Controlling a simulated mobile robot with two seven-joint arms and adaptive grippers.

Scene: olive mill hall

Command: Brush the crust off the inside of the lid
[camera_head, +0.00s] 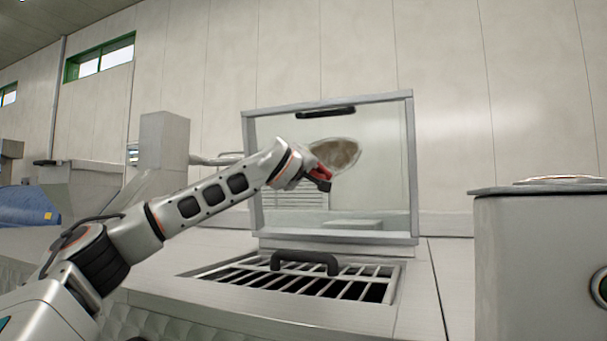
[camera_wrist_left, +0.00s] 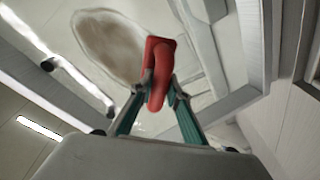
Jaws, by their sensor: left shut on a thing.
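The lid (camera_head: 385,185) stands raised, a clear pane in a grey metal frame with a black handle along its top edge. The crust (camera_wrist_left: 105,42) also shows at the upper left of the left wrist view. My left gripper (camera_head: 314,178) is in front of the pane, just below and left of the crust. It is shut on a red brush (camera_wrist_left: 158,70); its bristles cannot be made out. Whether the brush touches the pane cannot be told. My right gripper is out of view.
Below the lid is an opening with a metal grate (camera_head: 240,275) and a black handle (camera_head: 305,260) over it. A grey metal cabinet (camera_head: 530,260) stands at the right. Metal machinery and a blue thing (camera_head: 25,215) are at the left.

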